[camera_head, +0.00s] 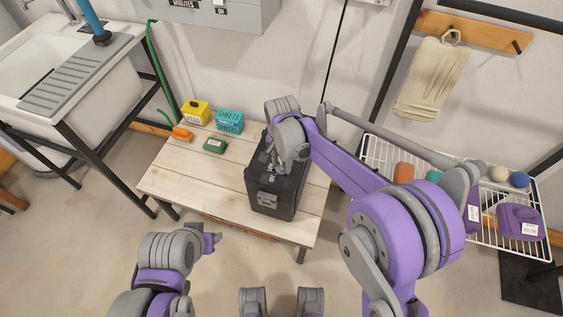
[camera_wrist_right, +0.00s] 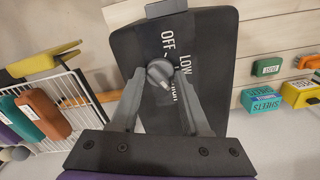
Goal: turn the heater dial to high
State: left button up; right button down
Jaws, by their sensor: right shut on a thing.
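The heater is a black box (camera_head: 278,190) standing on the wooden table. Its dark face with the white words OFF and LOW fills the middle of the right wrist view (camera_wrist_right: 215,45); a third label is partly hidden behind a finger. The dial is a small grey round knob (camera_wrist_right: 159,72) on that face, with a pale mark near its lower edge. My right gripper (camera_head: 272,167) reaches down to the heater's top, its fingers shut on the dial from both sides. My left gripper (camera_head: 211,243) hangs in front of the table, away from the heater; its jaws are not clear.
On the table's left are a yellow box (camera_head: 196,111), a teal box (camera_head: 229,121), a green box (camera_head: 215,145) and an orange item (camera_head: 182,133). A white wire rack (camera_head: 485,236) with several objects stands at right. A sink (camera_head: 60,60) stands at left.

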aim_at(282, 165)
jog(key=shift+c, duration=1.9)
grip_release()
jog(key=shift+r, duration=0.1)
notch_tip(282, 165, up, 11)
jog(key=p, duration=0.1)
jog(key=shift+f, duration=0.2)
